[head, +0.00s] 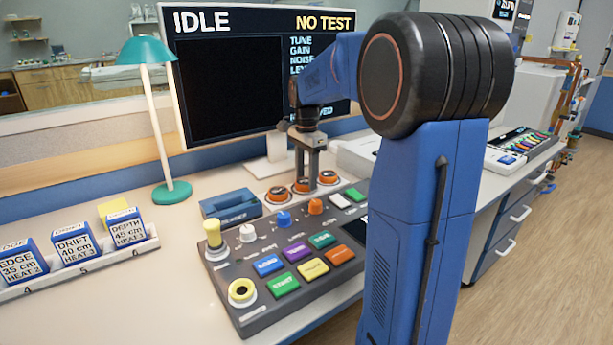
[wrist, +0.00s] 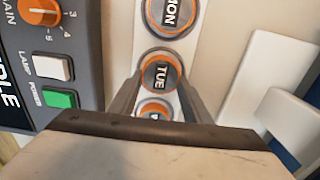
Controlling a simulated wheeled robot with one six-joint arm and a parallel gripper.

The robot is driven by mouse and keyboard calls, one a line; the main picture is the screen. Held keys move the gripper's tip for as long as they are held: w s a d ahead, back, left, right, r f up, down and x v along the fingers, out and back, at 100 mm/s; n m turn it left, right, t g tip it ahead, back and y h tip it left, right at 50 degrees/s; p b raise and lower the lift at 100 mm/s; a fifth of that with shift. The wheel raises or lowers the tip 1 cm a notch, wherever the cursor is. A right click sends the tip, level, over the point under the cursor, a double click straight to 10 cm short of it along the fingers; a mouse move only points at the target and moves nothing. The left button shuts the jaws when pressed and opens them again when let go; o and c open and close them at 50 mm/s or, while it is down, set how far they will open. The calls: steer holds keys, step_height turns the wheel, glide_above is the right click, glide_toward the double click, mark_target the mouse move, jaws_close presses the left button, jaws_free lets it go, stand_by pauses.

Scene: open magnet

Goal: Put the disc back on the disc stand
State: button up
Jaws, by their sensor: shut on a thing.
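The disc stand is a pale strip (wrist: 186,50) with a row of round grey, orange-rimmed discs, behind the console in the head view. In the wrist view I read MON on one disc (wrist: 171,12) and TUE on the middle disc (wrist: 161,75). A third disc (wrist: 155,109) is partly hidden by my gripper. My gripper (head: 304,180) points down over the middle of the row. In the wrist view its fingers (wrist: 160,84) are shut on the TUE disc, one on each side. The disc is at its place in the row; I cannot tell whether it rests fully on the stand.
A console (head: 290,262) with coloured buttons and knobs lies in front of the stand. A blue box (head: 231,204) is left of it. A monitor (head: 232,85) reading IDLE and NO TEST stands behind. A teal lamp (head: 172,192) and a rack of blocks (head: 75,264) are further left.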

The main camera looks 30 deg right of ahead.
mark_target(307, 180)
steer(key=shift+f, duration=0.1)
steer(key=o, duration=1.1)
step_height(307, 180, up, 12)
steer(key=shift+r, duration=0.15)
